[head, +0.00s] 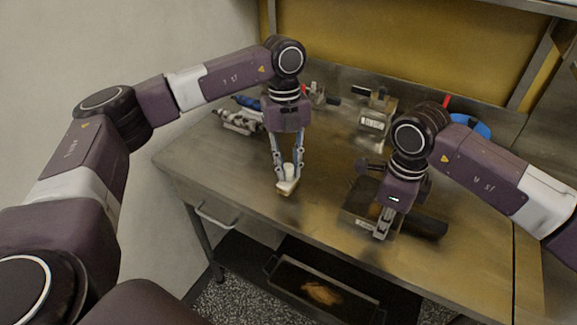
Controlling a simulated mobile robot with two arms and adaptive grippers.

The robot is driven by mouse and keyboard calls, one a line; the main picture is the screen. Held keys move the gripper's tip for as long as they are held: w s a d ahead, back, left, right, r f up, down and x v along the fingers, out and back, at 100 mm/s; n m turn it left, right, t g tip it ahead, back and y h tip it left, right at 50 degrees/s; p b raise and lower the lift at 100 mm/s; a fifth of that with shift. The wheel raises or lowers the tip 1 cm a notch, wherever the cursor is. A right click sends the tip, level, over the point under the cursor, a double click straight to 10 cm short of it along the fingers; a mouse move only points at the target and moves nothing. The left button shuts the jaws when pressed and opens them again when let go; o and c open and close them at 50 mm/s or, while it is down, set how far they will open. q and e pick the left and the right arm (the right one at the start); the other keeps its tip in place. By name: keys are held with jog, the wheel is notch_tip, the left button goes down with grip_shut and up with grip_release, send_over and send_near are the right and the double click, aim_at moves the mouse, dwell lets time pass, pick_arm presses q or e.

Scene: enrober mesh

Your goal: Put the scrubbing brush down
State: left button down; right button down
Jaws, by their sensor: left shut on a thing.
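The scrubbing brush (287,187) is a small cream-coloured block with a tan underside, near the front left part of the metal table. My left gripper (288,174) points down from above and is shut on the brush's upper part. The brush is at or just above the table top; I cannot tell whether it touches. My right gripper (382,232) points down at the front of a dark box-like unit. Its fingertips look close together, but I cannot tell whether it is open or shut.
The metal table (240,178) is bare around the brush. The dark unit (355,205) stands to its right. Metal fittings (240,120) lie at the back left, a metal block (373,122) at the back, and a blue round thing (470,125) at the back right. A tray (270,266) sits below.

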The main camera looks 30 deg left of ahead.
pick_arm(q)
jog(key=c, duration=1.8)
grip_release()
jog(key=shift+o, duration=0.2)
notch_tip(320, 180, up, 12)
jog(key=w+a, duration=0.1)
jog(key=shift+o, duration=0.5)
jog(key=shift+w, duration=0.1)
